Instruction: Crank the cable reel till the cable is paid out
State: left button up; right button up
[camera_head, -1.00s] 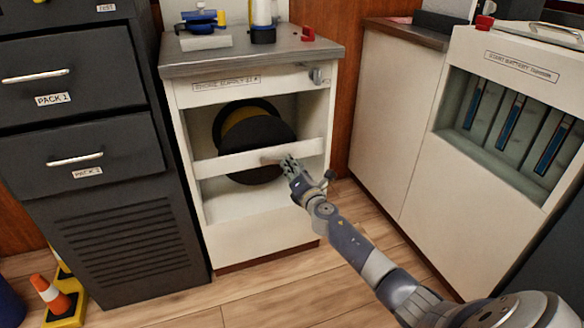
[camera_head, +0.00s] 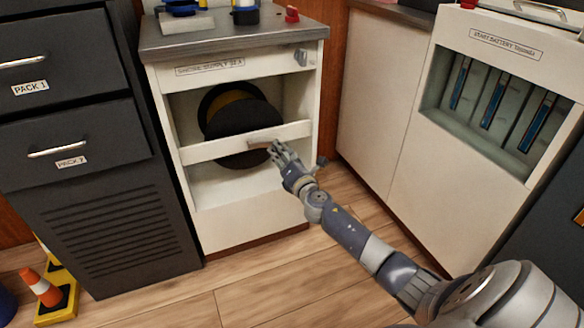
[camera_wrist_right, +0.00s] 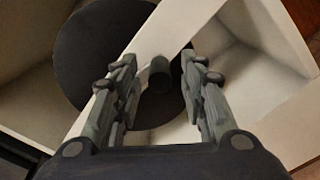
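The cable reel (camera_head: 238,119) is a large black disc with a yellow drum behind it, set in the open bay of a white cabinet (camera_head: 248,225). A white bar (camera_head: 205,149) crosses in front of the disc. A short crank handle (camera_head: 259,144) sticks out at the bar's right part. My right gripper (camera_head: 276,152) is at this handle. In the right wrist view its two fingers are apart, with the dark round handle end (camera_wrist_right: 159,75) between them near the tips and gaps on both sides. How much cable is on the reel is hidden. My left gripper is out of view.
A black drawer cabinet (camera_head: 115,225) stands close on the left, with an orange cone (camera_head: 40,288) on the floor. A white battery cabinet (camera_head: 470,165) stands on the right. Small items sit on the reel cabinet's grey top (camera_head: 235,40). The wooden floor in front is clear.

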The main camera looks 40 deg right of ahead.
jog(key=v, duration=0.9)
jog(key=shift+s, duration=0.4)
